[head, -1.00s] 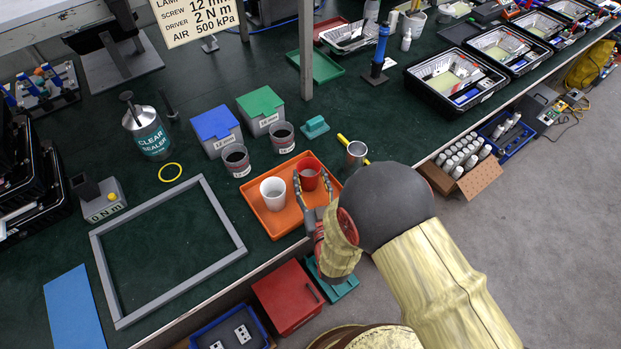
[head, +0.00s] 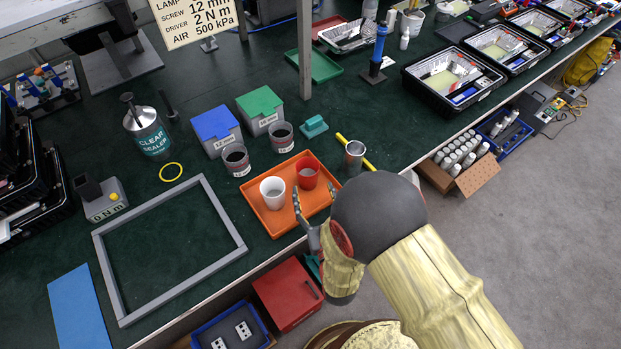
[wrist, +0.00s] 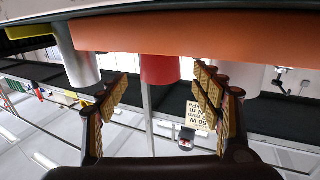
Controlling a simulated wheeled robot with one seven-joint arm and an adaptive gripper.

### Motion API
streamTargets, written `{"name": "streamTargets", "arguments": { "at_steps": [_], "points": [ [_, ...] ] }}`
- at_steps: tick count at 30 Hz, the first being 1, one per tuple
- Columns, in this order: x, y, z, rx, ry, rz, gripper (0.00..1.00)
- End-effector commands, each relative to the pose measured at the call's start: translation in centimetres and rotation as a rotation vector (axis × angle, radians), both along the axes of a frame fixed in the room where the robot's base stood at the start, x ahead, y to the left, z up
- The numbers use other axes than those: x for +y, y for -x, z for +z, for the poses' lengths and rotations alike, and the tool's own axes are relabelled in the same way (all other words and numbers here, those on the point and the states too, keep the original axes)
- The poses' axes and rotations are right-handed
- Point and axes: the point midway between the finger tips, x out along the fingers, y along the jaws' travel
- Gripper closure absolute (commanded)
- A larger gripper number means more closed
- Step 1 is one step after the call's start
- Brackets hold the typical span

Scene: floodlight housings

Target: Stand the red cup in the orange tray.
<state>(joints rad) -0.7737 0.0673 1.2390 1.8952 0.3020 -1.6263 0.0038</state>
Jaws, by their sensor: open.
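The red cup (head: 307,174) stands upright in the right part of the orange tray (head: 277,222), beside a white cup (head: 272,193) and apart from my gripper's fingers. My gripper (head: 315,194) is open at the tray's front edge, on the near side of the red cup. In the wrist view, which is upside down, the red cup (wrist: 160,70) shows beyond the gap between my open fingers (wrist: 160,80), with nothing held. The orange tray (wrist: 190,35) also shows there, and the white cup (wrist: 242,76) is partly hidden behind a finger.
A grey frame (head: 170,250) lies to the left. A red box (head: 287,294) sits below the bench edge.

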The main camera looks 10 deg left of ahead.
Motion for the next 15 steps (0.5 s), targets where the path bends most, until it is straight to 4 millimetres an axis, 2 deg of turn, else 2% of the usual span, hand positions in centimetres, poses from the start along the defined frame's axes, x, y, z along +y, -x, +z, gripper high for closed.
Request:
{"name": "streamTargets", "arguments": {
  "at_steps": [1,6,10,15],
  "points": [
    [-0.5,1.1,0.1,0.002,0.002,0.003,0.34],
    [-1.8,3.8,0.1,0.0,0.001,0.003,0.34],
    [-2.5,5.0,0.0,0.0,0.001,0.002,0.34],
    [-2.9,5.6,0.0,-0.001,0.0,0.001,0.34]
  ]
}}
